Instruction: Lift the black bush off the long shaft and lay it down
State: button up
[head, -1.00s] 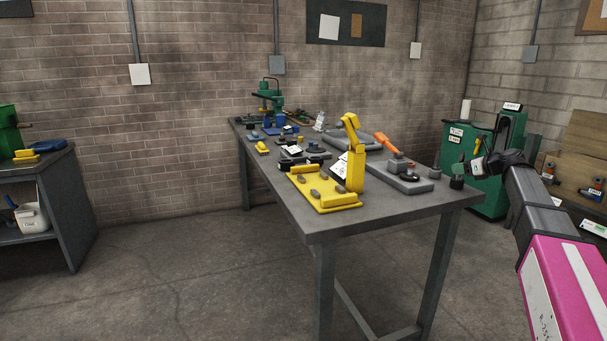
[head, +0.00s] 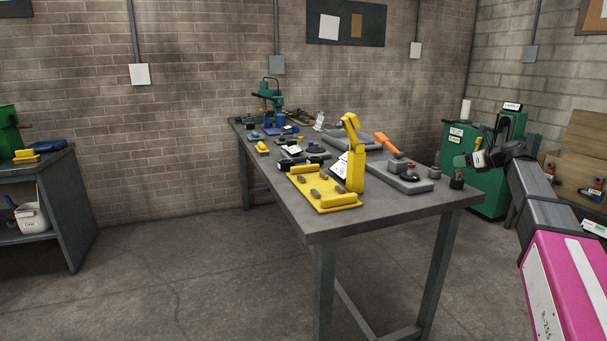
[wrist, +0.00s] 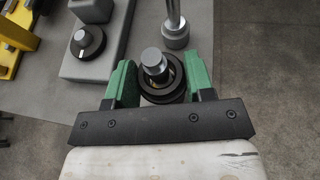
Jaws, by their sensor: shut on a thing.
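My gripper (wrist: 157,82) has its two green fingers shut on the black bush (wrist: 160,94), one finger on each side. The bush shows as dark rings between the fingers. A silver-topped round piece (wrist: 153,59) shows at its middle; I cannot tell whether it is a shaft through the bush. A thin upright metal shaft (wrist: 173,14) on a round grey collar stands just beyond the fingers, apart from them. In the head view my gripper (head: 478,159) is above the table's right corner and the bush is too small to make out clearly.
A grey block with a black-ringed knob (wrist: 87,42) lies left of the fingers. A green cabinet (head: 486,190) is behind. Bare tabletop lies near the front edge.

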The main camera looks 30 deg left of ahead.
jog(key=shift+r, duration=4.05)
jog(key=shift+s, duration=0.15)
